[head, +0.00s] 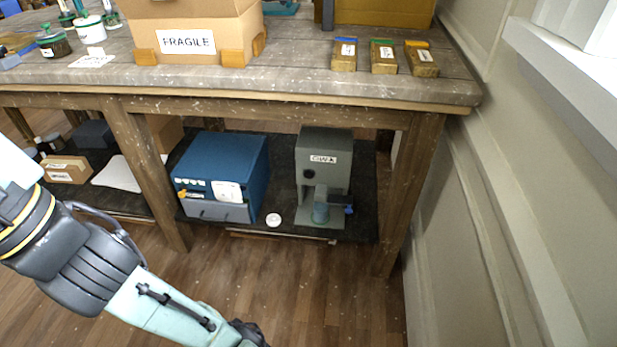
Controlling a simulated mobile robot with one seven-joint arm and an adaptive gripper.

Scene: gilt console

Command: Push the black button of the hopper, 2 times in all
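A grey-green upright machine (337,144), which looks like the hopper, stands on the dark lower shelf under the table, right of the middle in the head view. It has a white label on its upper front. A round black button (309,173) shows on its front, below the label. My gripper's fingers do not show. No contact with the button is seen.
A blue box-shaped machine (238,158) stands left of the hopper. A small white round thing (273,219) lies between them. Table legs (411,190) flank this shelf bay, and the tabletop edge (300,101) overhangs it. The floor in front (330,285) is clear. A wall rises at right.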

